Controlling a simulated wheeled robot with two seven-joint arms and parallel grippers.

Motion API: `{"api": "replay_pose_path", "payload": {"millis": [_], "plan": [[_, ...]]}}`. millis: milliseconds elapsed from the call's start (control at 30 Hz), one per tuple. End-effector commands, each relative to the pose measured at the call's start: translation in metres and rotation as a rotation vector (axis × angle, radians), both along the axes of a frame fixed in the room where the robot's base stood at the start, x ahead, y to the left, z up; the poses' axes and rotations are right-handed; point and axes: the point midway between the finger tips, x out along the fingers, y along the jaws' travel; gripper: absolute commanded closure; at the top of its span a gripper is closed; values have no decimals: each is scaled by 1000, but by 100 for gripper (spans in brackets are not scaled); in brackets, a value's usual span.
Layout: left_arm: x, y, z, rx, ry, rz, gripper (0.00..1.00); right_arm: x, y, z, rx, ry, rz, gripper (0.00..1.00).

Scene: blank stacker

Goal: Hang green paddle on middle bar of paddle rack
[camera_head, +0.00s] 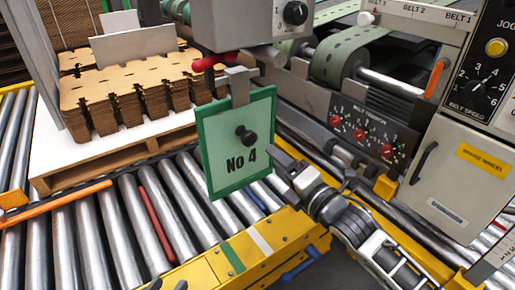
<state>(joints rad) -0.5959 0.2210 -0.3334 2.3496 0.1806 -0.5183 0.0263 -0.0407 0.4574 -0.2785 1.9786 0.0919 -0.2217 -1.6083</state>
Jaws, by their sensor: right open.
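The green paddle (210,160) has a pale face marked "No 4" and a black knob (246,136). It is upright, slightly tilted, with a grey hook (239,88) at its top. The hook is at a short bar with a red end (205,62) below the grey machine housing; I cannot tell whether its weight rests there. My right gripper (280,162) comes in from the lower right, open, just right of the paddle's lower edge and apart from the knob. I cannot clearly pick out the rack's other bars. My left gripper is not in view.
A pallet (110,157) with stacked brown cardboard blanks stands behind the paddle at left. Steel rollers (95,240) and a yellow frame (215,270) lie below. The control box (465,175) and belt tension panel (370,130) crowd the right side.

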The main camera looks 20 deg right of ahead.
Motion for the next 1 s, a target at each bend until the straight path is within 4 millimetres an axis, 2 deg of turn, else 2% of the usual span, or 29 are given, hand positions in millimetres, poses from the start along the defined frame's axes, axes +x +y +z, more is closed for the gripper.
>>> {"api": "replay_pose_path", "payload": {"millis": [467,1000], "plan": [[1,-6,5,-91,-52,-4,64,46,17,-1,4,-1,0,35],[1,-7,11,-106,-59,-4,64,92,34,-1,4,1,0,35]]}}
